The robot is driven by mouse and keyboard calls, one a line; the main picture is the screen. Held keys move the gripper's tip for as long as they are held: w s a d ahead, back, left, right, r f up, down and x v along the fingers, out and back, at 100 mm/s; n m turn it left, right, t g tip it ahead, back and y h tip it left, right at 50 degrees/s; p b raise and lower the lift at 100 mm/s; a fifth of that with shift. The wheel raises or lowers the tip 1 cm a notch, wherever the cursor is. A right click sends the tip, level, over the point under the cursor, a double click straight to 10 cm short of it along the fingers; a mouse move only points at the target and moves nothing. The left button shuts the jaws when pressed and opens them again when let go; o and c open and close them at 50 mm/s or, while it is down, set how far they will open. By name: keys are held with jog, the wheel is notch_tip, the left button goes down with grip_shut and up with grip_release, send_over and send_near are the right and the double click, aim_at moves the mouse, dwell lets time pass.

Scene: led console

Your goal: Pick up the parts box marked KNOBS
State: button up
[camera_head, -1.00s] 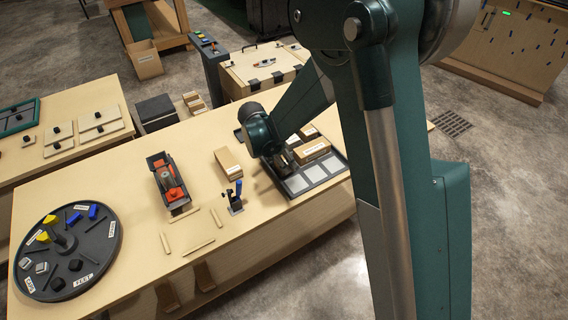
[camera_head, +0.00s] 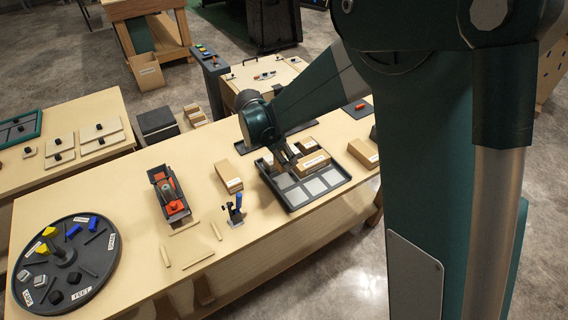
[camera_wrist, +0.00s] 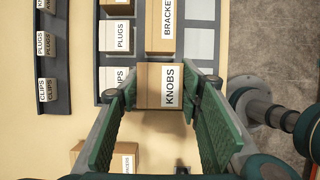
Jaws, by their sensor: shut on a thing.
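The parts box marked KNOBS (camera_wrist: 152,87) is a small brown carton with a white label. It sits between the two green fingers of my gripper (camera_wrist: 160,94), which press on its sides. In the head view my gripper (camera_head: 276,162) is at the left part of the dark tray (camera_head: 292,206), and its fingers mostly hide the box there. I cannot tell whether the box is clear of the tray. The box marked BRACKETS (camera_wrist: 161,25) lies just beyond it in the wrist view. Boxes marked PLUGS (camera_wrist: 116,36) and CLIPS (camera_wrist: 113,77) stand to the left.
Another carton (camera_head: 228,176) lies on the table left of the tray, and one (camera_head: 363,153) to its right.

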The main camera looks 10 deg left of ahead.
jog(key=shift+r, duration=0.5)
dwell(0.3)
jog(key=d, duration=1.2)
jog(key=shift+d+r+b, duration=0.15)
jog(key=shift+d+b, duration=0.15)
jog(key=shift+d, duration=0.05)
jog(key=shift+f, duration=3.15)
jog(key=shift+f, duration=0.15)
jog(key=shift+f+b, duration=0.4)
jog(key=shift+f, duration=1.3)
jog(key=shift+f, duration=0.2)
